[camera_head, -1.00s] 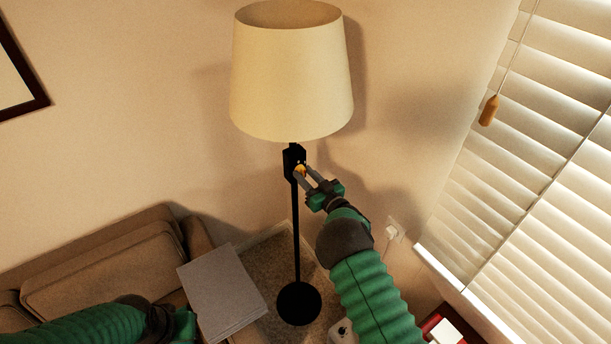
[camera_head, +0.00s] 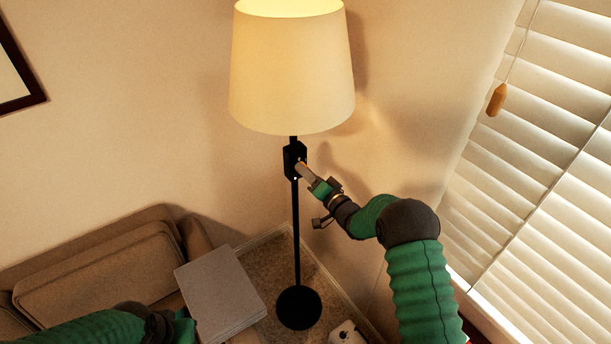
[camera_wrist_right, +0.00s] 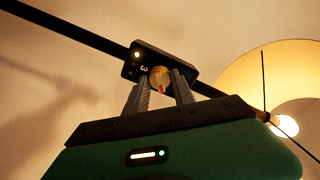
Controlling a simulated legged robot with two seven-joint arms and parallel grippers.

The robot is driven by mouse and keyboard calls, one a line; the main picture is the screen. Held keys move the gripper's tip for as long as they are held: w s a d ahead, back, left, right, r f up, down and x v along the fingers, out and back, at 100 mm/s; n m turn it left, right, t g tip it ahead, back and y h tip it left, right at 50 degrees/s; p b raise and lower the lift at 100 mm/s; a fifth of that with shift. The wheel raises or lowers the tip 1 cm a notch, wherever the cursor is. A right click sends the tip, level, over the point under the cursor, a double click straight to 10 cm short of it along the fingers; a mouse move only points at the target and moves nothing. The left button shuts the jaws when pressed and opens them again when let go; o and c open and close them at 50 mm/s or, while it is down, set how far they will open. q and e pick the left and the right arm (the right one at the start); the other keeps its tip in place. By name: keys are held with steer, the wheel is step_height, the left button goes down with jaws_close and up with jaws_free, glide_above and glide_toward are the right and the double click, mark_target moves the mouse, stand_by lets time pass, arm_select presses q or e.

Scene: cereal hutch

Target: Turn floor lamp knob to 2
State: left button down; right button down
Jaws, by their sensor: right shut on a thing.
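The floor lamp has a cream shade (camera_head: 292,75), a thin black pole (camera_head: 297,235) and a round black base (camera_head: 299,308). The lamp is lit, and its bulb (camera_wrist_right: 286,126) glows in the right wrist view. A black control box (camera_head: 291,160) sits on the pole below the shade. In the wrist view, the box carries a round brass knob (camera_wrist_right: 159,77) with a red mark, a digit that looks like 3 and a small light. My right gripper (camera_head: 303,169) is shut on the knob, one finger on each side. My left gripper (camera_head: 184,326) shows only partly at the bottom edge; its fingers are unclear.
A brown sofa (camera_head: 100,265) stands at the left with a grey flat slab (camera_head: 220,295) beside it. Window blinds (camera_head: 545,160) with a wooden cord pull (camera_head: 497,100) are at the right. A white object (camera_head: 346,333) is low near the lamp base.

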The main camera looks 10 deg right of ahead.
steer(key=shift+d+f+m+b, duration=0.1)
steer(key=shift+m+b, duration=0.55)
steer(key=shift+m, duration=2.65)
steer(key=shift+d+m+b, duration=0.1)
steer(key=shift+m+b, duration=0.55)
steer(key=shift+m, duration=2.65)
steer(key=shift+f, duration=0.1)
steer(key=c, duration=1.3)
jaws_free()
steer(key=shift+o, duration=1)
steer(key=shift+w+f, duration=0.1)
steer(key=shift+d, duration=0.1)
